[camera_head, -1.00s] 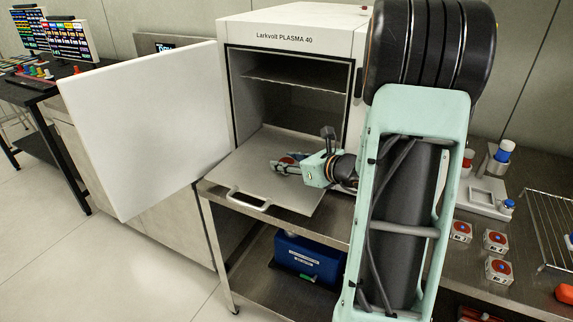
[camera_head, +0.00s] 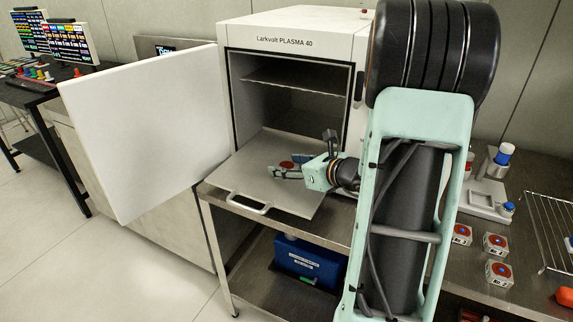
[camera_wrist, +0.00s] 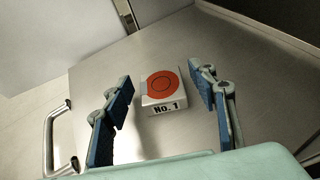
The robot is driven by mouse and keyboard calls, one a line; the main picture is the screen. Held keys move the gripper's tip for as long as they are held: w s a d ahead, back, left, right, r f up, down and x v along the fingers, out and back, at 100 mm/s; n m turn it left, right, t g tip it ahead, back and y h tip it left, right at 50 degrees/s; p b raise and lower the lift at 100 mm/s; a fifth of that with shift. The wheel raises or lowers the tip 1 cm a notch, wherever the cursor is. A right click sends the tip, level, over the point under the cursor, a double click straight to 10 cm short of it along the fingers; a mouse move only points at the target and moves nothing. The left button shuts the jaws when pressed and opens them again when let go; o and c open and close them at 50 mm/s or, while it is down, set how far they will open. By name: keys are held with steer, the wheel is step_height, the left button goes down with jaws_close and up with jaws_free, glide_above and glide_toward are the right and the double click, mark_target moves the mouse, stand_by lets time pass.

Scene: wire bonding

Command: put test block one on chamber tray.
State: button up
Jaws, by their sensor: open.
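Test block one (camera_wrist: 162,92) is a small pale block with a red disc on top and a "No. 1" label. In the wrist view it sits on the chamber tray (camera_wrist: 110,65), with a gap to each finger. My gripper (camera_wrist: 162,108) is open, its blue-padded fingers on either side of the block. In the head view the block's red top (camera_head: 287,165) shows between the fingers of my gripper (camera_head: 287,170), over the pulled-out metal tray (camera_head: 245,175) of the plasma chamber. Whether the fingertips touch the tray cannot be told.
The white chamber door (camera_head: 145,130) stands open at left. The chamber (camera_head: 295,100) holds a shelf above the tray. Several other red-topped blocks (camera_head: 495,243), a white fixture (camera_head: 487,200) and a wire rack (camera_head: 550,225) are on the bench at right.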

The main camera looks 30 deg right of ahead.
steer(key=p+v, duration=0.1)
steer(key=v, duration=1)
steer(key=shift+s, duration=0.2)
steer(key=shift+d, duration=0.1)
